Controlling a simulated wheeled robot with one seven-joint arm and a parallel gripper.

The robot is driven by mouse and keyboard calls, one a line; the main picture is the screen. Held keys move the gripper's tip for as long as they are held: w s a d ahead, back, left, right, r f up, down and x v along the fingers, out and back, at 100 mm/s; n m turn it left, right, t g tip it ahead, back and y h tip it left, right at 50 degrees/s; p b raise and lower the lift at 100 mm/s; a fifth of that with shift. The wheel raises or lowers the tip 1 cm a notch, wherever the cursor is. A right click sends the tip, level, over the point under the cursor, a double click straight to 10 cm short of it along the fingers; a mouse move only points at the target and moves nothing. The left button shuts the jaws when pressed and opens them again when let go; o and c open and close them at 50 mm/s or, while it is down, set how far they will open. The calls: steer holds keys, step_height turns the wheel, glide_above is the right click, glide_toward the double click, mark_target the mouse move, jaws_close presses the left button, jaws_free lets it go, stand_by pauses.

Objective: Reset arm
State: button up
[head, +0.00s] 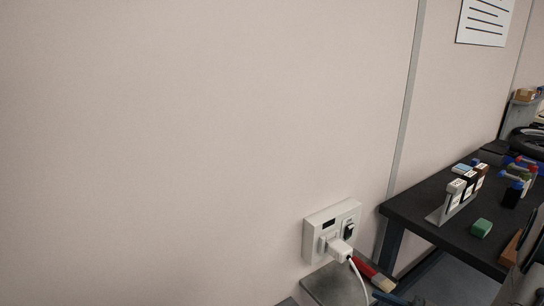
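My gripper is not in view, and I cannot tell whether it is open or shut. No part that I can surely call my arm shows in the head view.
A wall outlet box (332,231) with a switch holds a white plug (340,251) and cord. A red-handled brush (374,277) lies below it. A dark table (425,212) at right bears a bottle rack (444,216), a green block (481,228) and several small bottles. Bare wall (180,140) fills the left.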

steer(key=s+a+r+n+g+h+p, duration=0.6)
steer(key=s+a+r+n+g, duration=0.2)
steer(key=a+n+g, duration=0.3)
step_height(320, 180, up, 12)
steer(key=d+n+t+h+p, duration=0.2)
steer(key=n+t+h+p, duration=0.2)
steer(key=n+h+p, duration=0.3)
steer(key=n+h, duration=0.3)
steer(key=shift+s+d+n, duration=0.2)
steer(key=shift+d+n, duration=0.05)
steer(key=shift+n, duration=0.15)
